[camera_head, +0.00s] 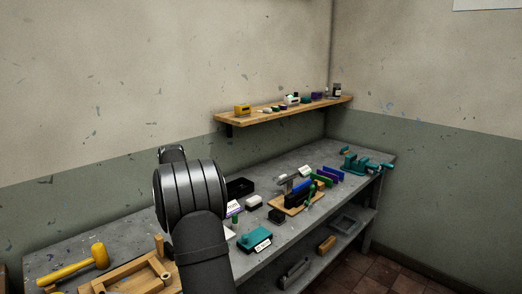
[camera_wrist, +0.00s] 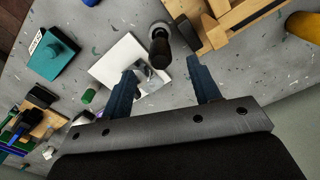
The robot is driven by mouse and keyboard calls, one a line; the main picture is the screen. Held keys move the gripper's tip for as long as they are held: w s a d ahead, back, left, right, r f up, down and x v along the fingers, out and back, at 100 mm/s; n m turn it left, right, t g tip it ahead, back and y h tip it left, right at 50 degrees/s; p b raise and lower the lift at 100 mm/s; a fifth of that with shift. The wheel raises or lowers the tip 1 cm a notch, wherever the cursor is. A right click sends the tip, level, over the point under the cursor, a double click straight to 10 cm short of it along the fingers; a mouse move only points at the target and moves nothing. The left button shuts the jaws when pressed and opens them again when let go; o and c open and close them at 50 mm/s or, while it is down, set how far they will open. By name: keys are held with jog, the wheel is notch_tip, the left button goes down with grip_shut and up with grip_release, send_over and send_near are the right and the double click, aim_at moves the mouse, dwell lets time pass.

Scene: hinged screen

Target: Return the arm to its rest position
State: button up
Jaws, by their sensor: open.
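My arm (camera_head: 190,200) rises in the foreground of the head view and hides part of the bench behind it. My gripper (camera_wrist: 163,90) shows in the wrist view, with two dark blue fingers spread apart. Nothing is between the fingertips. The fingers point over the grey bench (camera_wrist: 130,15), toward a white plate (camera_wrist: 112,65) and a dark cylindrical knob (camera_wrist: 159,50). The gripper's fingers cannot be made out in the head view. No hinged screen can be clearly identified in either view.
A yellow mallet (camera_head: 78,264) and a wooden frame (camera_head: 125,275) lie at the bench's left. A teal box (camera_head: 255,240), a wooden rack (camera_head: 298,202) and a teal vise (camera_head: 362,164) stand to the right. A wall shelf (camera_head: 270,112) holds small items.

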notch_tip(320, 180, down, 7)
dwell(0.3)
jog(key=shift+r, duration=0.1)
notch_tip(320, 180, up, 17)
notch_tip(320, 180, down, 18)
jog(key=shift+r, duration=0.25)
notch_tip(320, 180, up, 8)
jog(key=shift+r, duration=0.1)
dwell(0.6)
dwell(0.9)
